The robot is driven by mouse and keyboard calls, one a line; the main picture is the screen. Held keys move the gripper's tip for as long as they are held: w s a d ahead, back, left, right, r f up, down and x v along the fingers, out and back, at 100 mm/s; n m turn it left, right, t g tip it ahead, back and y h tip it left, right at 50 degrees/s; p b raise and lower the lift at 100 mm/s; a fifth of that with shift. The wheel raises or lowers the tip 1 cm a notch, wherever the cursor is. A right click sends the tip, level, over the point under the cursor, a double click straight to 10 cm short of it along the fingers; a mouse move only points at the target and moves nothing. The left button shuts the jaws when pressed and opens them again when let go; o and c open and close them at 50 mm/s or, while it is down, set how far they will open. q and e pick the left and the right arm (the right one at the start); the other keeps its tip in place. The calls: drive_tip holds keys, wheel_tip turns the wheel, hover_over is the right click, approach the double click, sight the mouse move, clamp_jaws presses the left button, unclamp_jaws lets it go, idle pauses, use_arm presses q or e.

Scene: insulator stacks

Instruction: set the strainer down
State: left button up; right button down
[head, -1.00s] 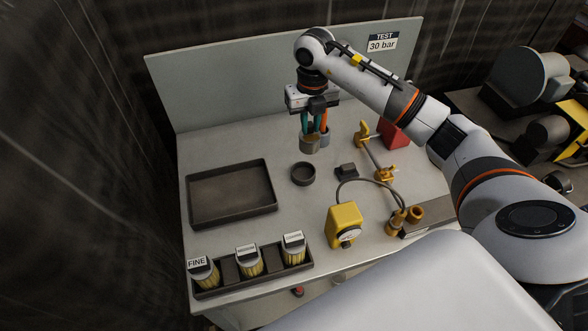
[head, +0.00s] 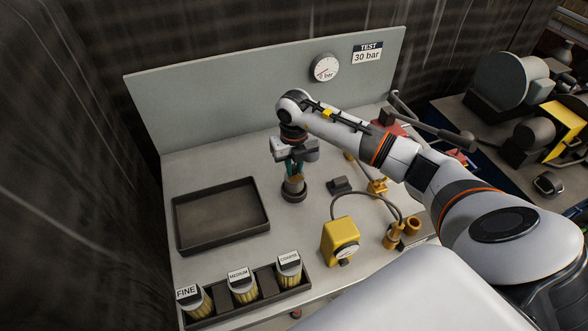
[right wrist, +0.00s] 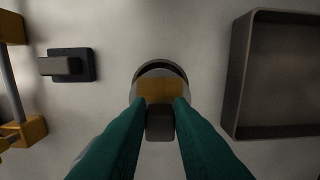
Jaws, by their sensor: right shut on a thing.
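The strainer (head: 294,185), a small grey cylinder with a brownish-yellow band, is upright in my right gripper (head: 295,171). Its lower end is at the dark round ring holder (head: 293,196) on the bench; whether it rests on the bottom is hidden. In the right wrist view the green fingers (right wrist: 160,108) are shut on the grey grip of the strainer (right wrist: 160,90), and the ring's dark rim (right wrist: 148,70) shows around its far side. My left gripper is not in view.
An empty dark tray (head: 222,238) lies left of the ring. A rack at the front holds the FINE, MEDIUM and COARSE strainers (head: 243,287). A small dark block (head: 340,185), a yellow gauge box (head: 340,240) and brass fittings stand to the right. A dial (head: 324,67) is on the back panel.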

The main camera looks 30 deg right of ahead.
sight(294, 178)
wheel_tip(294, 178, down, 2)
drive_tip(key=shift+f, duration=0.1)
drive_tip(key=c, duration=1.7)
unclamp_jaws()
drive_tip(key=shift+f, duration=0.15)
drive_tip(key=shift+c, duration=0.2)
drive_tip(key=o, duration=0.4)
drive_tip(key=shift+o, duration=0.2)
